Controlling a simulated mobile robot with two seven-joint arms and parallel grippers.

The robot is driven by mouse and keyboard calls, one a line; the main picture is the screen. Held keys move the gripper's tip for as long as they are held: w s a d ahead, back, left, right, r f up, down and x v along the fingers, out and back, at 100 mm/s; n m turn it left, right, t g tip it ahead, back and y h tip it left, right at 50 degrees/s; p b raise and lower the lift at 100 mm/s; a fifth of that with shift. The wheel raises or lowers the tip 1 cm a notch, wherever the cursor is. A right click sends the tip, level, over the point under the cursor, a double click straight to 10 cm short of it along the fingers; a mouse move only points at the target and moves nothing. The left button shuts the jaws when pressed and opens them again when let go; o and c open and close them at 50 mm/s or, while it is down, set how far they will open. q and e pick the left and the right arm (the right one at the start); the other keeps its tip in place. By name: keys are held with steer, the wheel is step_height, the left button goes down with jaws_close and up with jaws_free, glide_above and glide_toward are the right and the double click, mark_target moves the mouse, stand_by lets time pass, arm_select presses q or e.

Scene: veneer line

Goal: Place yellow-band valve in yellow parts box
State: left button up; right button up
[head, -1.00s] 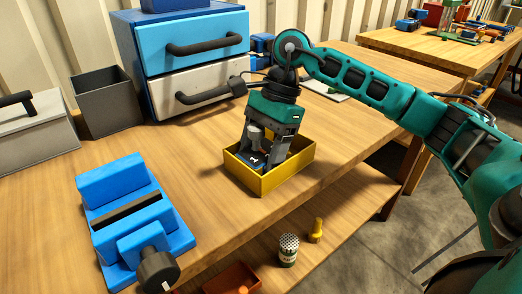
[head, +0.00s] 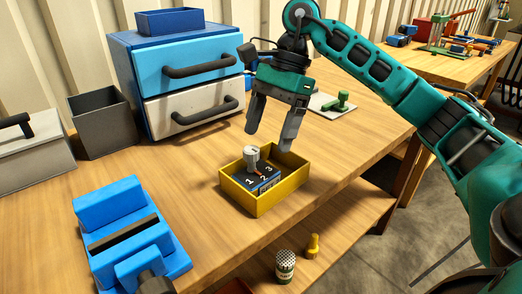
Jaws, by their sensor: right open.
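The yellow parts box (head: 262,203) stands on the wooden workbench near its front edge. Inside it lies a dark blue block (head: 266,181) with white numbers. A small light grey part (head: 251,154) with an orange-yellow patch low on it, apparently the yellow-band valve, is in the box at the left, beside or on the blue block; I cannot tell which. Its lower end is partly hidden. My right gripper (head: 270,138) is open and empty, fingers pointing down just above the back of the box, apart from the part. My left gripper is not in view.
A blue vise (head: 125,225) stands at the front left. A drawer unit (head: 185,75), a grey bin (head: 103,122) and a grey case (head: 30,150) line the back. A green-handled tool (head: 340,102) lies behind the gripper. A can (head: 285,265) and yellow item (head: 312,246) stand on the lower shelf.

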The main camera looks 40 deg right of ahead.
steer(key=v, duration=0.3)
stand_by(0.6)
